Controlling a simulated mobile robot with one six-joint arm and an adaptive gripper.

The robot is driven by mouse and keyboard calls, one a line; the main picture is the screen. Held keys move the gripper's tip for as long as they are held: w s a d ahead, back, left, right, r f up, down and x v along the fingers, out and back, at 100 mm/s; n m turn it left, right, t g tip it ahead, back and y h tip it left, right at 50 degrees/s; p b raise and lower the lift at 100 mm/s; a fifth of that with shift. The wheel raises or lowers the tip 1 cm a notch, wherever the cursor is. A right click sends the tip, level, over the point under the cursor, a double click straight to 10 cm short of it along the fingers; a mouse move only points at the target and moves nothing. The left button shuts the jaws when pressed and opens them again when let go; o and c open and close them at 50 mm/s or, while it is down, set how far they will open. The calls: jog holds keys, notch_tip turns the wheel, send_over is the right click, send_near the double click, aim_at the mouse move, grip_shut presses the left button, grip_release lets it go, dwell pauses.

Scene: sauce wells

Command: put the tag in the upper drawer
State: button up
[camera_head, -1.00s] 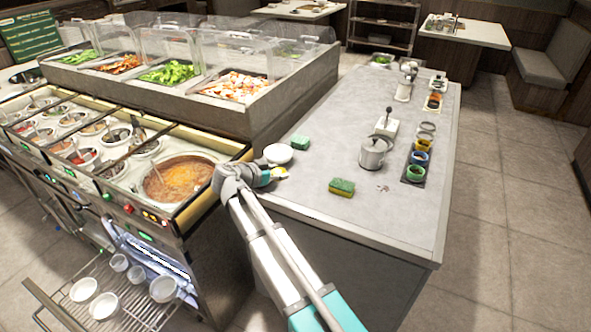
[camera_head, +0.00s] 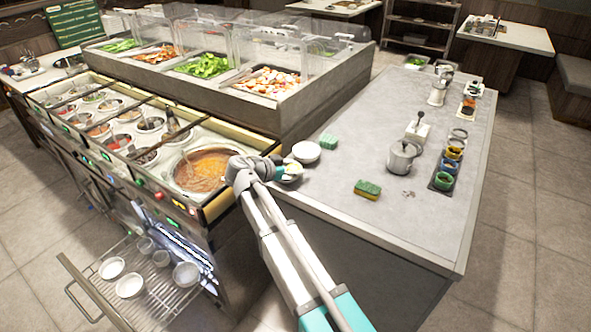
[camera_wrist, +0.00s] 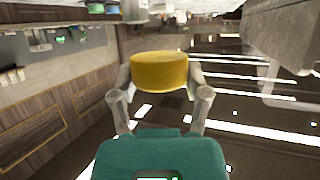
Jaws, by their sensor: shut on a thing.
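My gripper (camera_wrist: 160,90) is shut on a yellow, round, thick disc (camera_wrist: 159,70), which sits between the two fingers in the wrist view. I cannot tell whether this disc is the tag; no other tag stands out. In the head view my gripper (camera_head: 284,172) is at the left edge of the grey counter, right of the sauce well, and mostly hides the disc. A pulled-out wire drawer (camera_head: 168,303) with several white bowls is low at the left. I cannot tell which front is the upper drawer.
A sauce well (camera_head: 205,170) with orange-brown sauce lies left of my gripper. A white bowl (camera_head: 306,152), a green sponge (camera_head: 329,141), a yellow-green sponge (camera_head: 367,190) and a metal pot (camera_head: 402,158) stand on the counter (camera_head: 420,215). The counter's front part is clear.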

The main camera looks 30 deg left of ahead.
jog(key=shift+r+p, duration=0.95)
jog(key=shift+r, duration=0.05)
dwell(0.8)
